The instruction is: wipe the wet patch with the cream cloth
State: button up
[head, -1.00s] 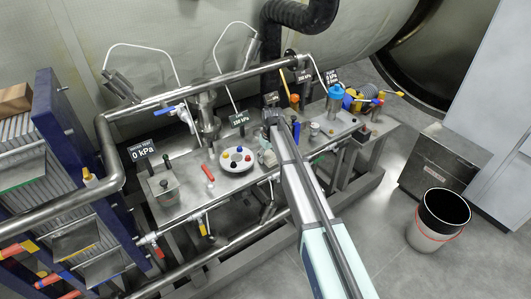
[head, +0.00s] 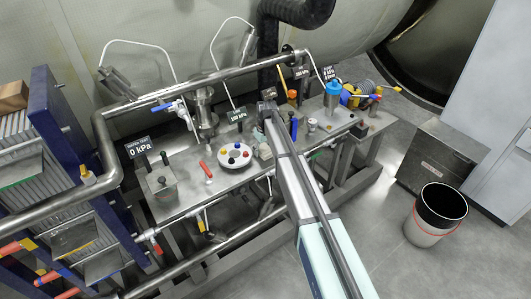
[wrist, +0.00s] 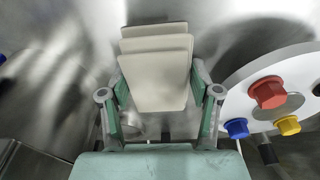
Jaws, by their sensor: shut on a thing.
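The cream cloth (wrist: 155,70) is a folded pad of several layers, held between the fingers of my gripper (wrist: 158,98) in the wrist view. The gripper is shut on it. In the head view a small pale piece of what looks like the cloth (head: 264,152) shows beside my arm, just right of the white round plate; my arm hides most of the gripper there. Below the cloth is the grey steel worktop (wrist: 60,80) with dark, blurred shading and reflections. I cannot tell which part is the wet patch, or whether the cloth touches the steel.
The white round plate (head: 235,165) with coloured knobs is close beside the gripper. A pipe rail (head: 215,80) runs behind; a bin (head: 432,225) stands on the floor.

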jog(key=shift+w+a+r, duration=0.1)
jog(key=shift+w+a, duration=0.8)
jog(key=shift+w, duration=0.15)
jog(key=shift+w+a, duration=0.85)
jog(key=shift+w, duration=0.2)
jog(key=r+p, duration=0.1)
jog(key=r, duration=0.2)
jog(key=shift+s+d+r, duration=0.1)
jog(key=shift+s+r, duration=0.1)
jog(key=shift+r+p, duration=0.9)
jog(key=shift+r, duration=1.4)
